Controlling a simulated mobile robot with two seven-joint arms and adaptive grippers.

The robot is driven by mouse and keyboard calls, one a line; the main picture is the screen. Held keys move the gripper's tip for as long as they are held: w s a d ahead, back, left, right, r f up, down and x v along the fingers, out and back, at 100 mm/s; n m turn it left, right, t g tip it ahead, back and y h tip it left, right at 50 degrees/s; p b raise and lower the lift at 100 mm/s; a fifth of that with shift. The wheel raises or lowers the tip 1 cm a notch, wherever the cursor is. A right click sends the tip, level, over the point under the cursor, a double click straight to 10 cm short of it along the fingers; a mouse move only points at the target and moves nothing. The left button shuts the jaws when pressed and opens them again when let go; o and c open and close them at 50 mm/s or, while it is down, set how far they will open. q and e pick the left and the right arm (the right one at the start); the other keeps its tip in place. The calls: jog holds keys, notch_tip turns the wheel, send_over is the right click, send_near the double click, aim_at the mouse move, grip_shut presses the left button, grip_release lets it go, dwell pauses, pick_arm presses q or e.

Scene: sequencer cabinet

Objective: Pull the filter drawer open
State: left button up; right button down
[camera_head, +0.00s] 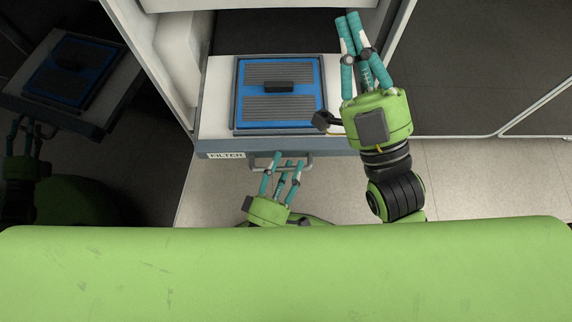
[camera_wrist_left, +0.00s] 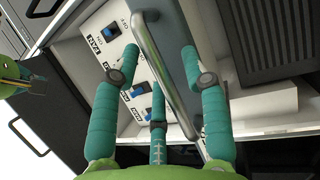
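The filter drawer (camera_head: 216,106) stands out from the cabinet in the head view, with its interior showing. A "FILTER" label (camera_head: 226,155) is on its grey front. In it lies a blue-framed filter (camera_head: 242,95) with dark ridged panels and a black grip. The metal drawer handle (camera_head: 308,160) sticks out below the front; it crosses the left wrist view as a bar (camera_wrist_left: 162,55) between my fingers. My left gripper (camera_head: 285,163) is at this handle, its fingers spread around the bar; firm contact is not clear.
A dark glossy panel (camera_head: 100,165) at left mirrors the drawer and arm. The left wrist view shows a white panel (camera_wrist_left: 100,60) with blue switches and a "FAN" label. Cabinet doors stand at right (camera_head: 470,70). Tiled floor (camera_head: 480,180) is clear at right.

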pick_arm(q)
jog(key=v, duration=1.2)
dwell(0.3)
